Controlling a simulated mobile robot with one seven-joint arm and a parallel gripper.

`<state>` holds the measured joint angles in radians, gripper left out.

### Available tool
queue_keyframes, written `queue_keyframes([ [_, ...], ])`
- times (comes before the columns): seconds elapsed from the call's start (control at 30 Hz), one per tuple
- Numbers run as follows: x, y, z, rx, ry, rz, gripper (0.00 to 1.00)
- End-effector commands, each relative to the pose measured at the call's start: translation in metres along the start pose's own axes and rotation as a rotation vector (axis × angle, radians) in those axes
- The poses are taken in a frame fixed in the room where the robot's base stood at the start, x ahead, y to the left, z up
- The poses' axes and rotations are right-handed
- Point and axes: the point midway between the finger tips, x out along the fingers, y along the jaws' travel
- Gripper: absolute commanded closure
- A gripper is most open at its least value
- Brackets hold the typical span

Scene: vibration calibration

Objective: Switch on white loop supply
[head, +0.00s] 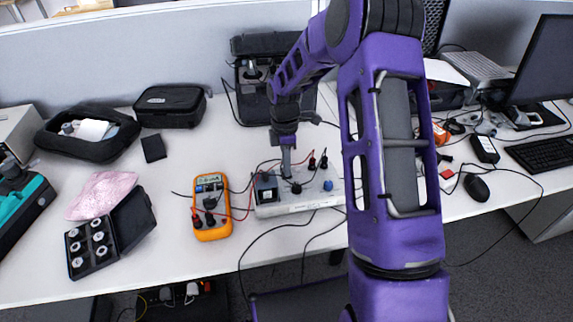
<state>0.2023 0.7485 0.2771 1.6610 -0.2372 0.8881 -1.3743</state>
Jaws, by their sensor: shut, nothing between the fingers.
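A white-grey instrument box (318,201), which looks like the loop supply, lies on the white table at the centre. It has a dark display at its left, a black knob, a blue knob and red and black plugs on top. My gripper (288,174) points down just over the box, close to the black knob right of the display. Its fingers are shut and empty. I cannot tell whether the tip touches the box. My arm hides the box's right end. No lit switch can be made out.
An orange multimeter (211,207) with red and black leads lies left of the box. Further left are an open black weight case (92,246), a pink cloth (101,194) and a black pouch (169,105). A mouse (476,187) and keyboard (546,154) are at right. Cables hang over the front edge.

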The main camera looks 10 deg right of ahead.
Motion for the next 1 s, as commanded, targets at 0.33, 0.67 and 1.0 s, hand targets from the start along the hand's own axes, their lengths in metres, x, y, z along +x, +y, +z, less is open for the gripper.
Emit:
queue_keyframes([
  [0.33, 0.005, -0.001, 0.000, 0.000, 0.000, -0.004, 1.00],
  [0.67, -0.001, 0.013, 0.000, 0.000, 0.000, 0.000, 1.00],
  [1.0, -0.002, 0.014, 0.000, 0.000, 0.000, -0.001, 1.00],
])
